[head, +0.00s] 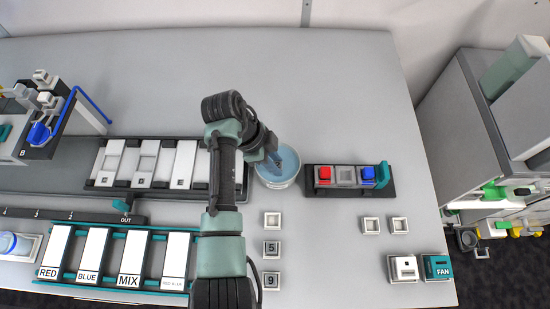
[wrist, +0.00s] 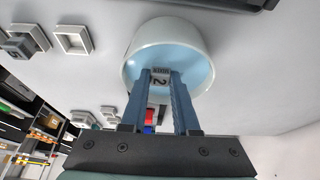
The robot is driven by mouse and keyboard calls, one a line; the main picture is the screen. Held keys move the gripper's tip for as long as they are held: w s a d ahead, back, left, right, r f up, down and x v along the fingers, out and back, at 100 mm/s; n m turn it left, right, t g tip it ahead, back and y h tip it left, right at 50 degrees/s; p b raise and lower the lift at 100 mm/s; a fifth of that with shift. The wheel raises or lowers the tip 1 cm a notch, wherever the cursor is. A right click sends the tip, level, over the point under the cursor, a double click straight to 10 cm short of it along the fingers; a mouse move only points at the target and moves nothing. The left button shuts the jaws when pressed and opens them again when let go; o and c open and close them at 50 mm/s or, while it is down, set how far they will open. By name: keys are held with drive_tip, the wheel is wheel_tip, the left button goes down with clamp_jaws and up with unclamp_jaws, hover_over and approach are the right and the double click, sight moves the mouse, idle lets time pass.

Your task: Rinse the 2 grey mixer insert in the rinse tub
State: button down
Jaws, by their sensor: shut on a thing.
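The rinse tub (head: 290,170) is a white round bowl with pale blue liquid, right of centre on the table. It also shows in the wrist view (wrist: 142,50). My gripper (head: 274,160) is over the tub, and its blue fingers (wrist: 161,77) reach inside the rim. They are shut on a grey mixer insert (wrist: 160,81) marked 2. In the wrist view the insert appears inside the bowl against the blue liquid; how deep it sits I cannot tell. In the head view my gripper hides the insert.
A dark holder (head: 350,191) with red (head: 324,174) and blue (head: 368,175) pieces stands right of the tub. An empty square socket (head: 272,219) and sockets marked 5 (head: 272,248) and 9 (head: 271,280) lie in front. Table behind the tub is clear.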

drive_tip(key=shift+w+f+b, duration=0.1)
drive_tip(key=shift+w+b, duration=0.3)
drive_tip(key=shift+w+b, duration=0.35)
drive_tip(key=shift+w, duration=0.05)
drive_tip(key=shift+s+p, duration=0.4)
drive_tip(key=shift+p, duration=0.05)
idle(0.6)
drive_tip(key=shift+r, duration=0.2)
wheel_tip(320, 180, up, 9)
drive_tip(key=p, duration=0.7)
drive_tip(key=shift+f+p, duration=0.1)
drive_tip(key=shift+p, duration=0.25)
